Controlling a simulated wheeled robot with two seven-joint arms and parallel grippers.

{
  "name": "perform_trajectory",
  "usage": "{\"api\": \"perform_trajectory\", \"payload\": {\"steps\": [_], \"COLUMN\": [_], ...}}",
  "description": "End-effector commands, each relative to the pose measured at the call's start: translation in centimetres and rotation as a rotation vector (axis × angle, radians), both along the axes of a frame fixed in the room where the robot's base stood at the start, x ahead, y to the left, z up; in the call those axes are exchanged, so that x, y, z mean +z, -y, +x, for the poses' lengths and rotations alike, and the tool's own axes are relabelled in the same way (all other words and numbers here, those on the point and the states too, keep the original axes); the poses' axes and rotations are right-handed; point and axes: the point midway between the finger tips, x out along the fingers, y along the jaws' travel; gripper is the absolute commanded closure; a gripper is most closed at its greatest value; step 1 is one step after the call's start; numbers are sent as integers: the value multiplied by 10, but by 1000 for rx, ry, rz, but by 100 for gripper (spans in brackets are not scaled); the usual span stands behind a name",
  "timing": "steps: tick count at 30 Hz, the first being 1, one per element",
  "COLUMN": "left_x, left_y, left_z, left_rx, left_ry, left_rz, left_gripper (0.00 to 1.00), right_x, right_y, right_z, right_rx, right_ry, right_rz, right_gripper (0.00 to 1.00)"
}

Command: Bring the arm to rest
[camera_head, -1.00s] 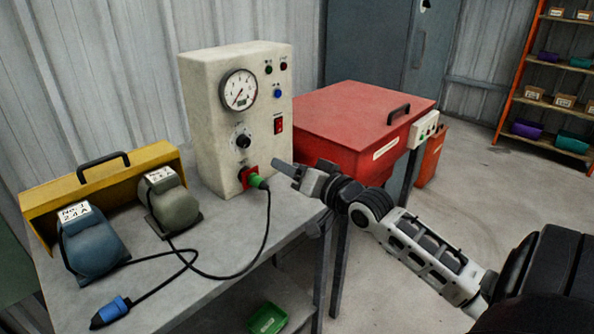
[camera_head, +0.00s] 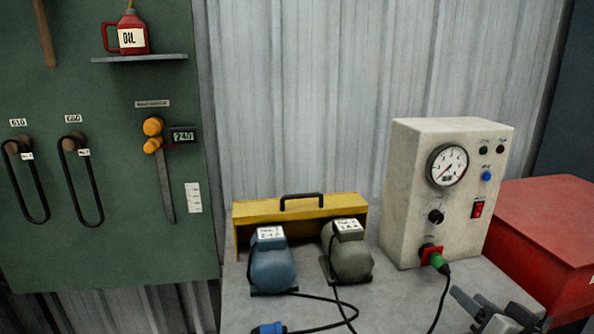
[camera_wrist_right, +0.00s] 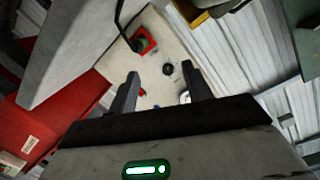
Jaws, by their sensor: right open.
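My right gripper (camera_head: 480,307) is at the lower right of the head view, in front of the red box and the cream control box. In the right wrist view its two fingers (camera_wrist_right: 160,95) stand apart with nothing between them, facing the cream control box (camera_wrist_right: 160,55). The green plug (camera_head: 438,262) sits in the red socket of the control box, apart from the fingers, with its black cable running down. My left gripper is not in view.
The cream control box (camera_head: 405,200) stands on the grey bench (camera_head: 235,310). A blue motor (camera_head: 272,268), a grey motor (camera_head: 350,262) and a yellow cover (camera_head: 262,210) are left of it. The red box (camera_head: 545,235) is at right. A green tool board (camera_head: 100,230) hangs at left.

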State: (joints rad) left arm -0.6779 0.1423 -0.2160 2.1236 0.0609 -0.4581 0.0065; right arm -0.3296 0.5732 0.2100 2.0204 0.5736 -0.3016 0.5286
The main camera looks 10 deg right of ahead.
Motion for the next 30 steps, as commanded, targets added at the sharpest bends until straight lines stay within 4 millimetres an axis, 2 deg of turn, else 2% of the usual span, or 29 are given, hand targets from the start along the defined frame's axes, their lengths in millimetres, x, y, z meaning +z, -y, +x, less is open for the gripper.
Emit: {"api": "perform_trajectory", "payload": {"steps": [1,3,6,10,12,15,19,30], "left_x": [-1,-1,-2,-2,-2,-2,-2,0], "left_y": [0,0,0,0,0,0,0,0], "left_z": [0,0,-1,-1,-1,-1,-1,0], "left_rx": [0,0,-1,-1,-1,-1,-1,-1], "left_ry": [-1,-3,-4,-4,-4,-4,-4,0], "left_rz": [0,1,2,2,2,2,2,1], "left_gripper": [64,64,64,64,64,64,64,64], "right_x": [-29,-66,-111,-148,-158,-166,-168,-169], "right_y": [-21,-52,-101,-160,-186,-211,-224,-225], "right_z": [-13,-33,-68,-113,-132,-151,-160,-160], "right_rx": [24,67,144,248,294,344,370,372], "right_ry": [-55,-129,-224,-311,-340,-363,-372,-373], "right_rz": [-29,-97,-195,-307,-354,-402,-432,-434], "right_gripper": [51,51,51,51,51,51,51,51]}}
